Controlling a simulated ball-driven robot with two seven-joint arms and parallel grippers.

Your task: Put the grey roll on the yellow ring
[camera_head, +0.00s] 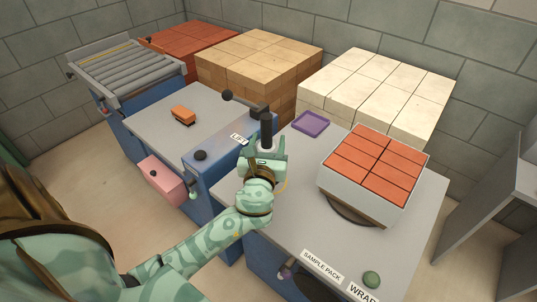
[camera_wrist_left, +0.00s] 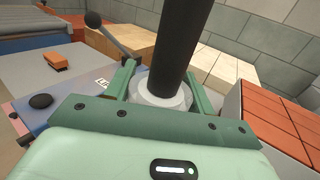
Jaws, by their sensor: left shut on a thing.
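My left gripper (camera_head: 265,155) is shut on the grey roll (camera_head: 267,145), which is upright with a black cylinder (camera_head: 266,128) rising from its middle. In the left wrist view the roll (camera_wrist_left: 160,103) sits between the green fingers (camera_wrist_left: 160,88), and the black cylinder (camera_wrist_left: 180,45) stands tall above it. A thin yellow arc, seemingly the yellow ring (camera_head: 284,184), shows on the grey table just right of my left gripper. Most of it is hidden by the gripper and wrist. I cannot tell the roll's height above it. My right gripper is not in view.
A turntable with a crate of red bricks (camera_head: 376,165) stands right of my gripper. A purple tray (camera_head: 311,123) lies behind it, and a lever (camera_head: 243,103) beside the LIFT label stands close at back left. The table front (camera_head: 300,225) is mostly clear.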

